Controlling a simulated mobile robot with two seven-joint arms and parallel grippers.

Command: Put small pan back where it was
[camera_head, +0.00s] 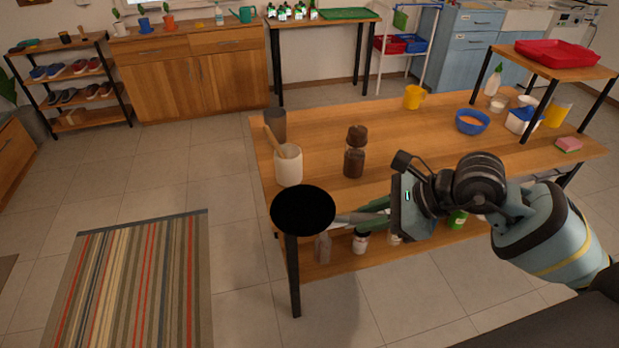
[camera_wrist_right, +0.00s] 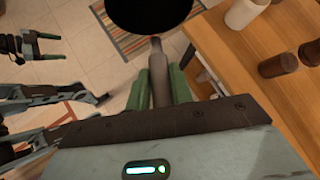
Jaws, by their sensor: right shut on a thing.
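The small pan (camera_head: 303,209) is black and round, and overlaps the table's near left corner in the head view. In the right wrist view the pan (camera_wrist_right: 150,12) shows over the rug and floor, beside the table edge. My right gripper (camera_head: 378,212) is shut on the pan's grey handle, its green fingers on either side in the wrist view (camera_wrist_right: 160,82). The pan is held in the air; its height relative to the tabletop is hard to tell. My left gripper (camera_wrist_right: 50,47) shows at the left of the wrist view, fingers apart and empty.
On the wooden table (camera_head: 400,135) stand a cream utensil pot (camera_head: 288,168), a grey cup (camera_head: 275,124), brown spice dispensers (camera_head: 354,163), a blue bowl (camera_head: 471,123) and a yellow mug (camera_head: 413,97). A raised shelf (camera_head: 545,62) holds a red tray. The table's middle is mostly clear.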

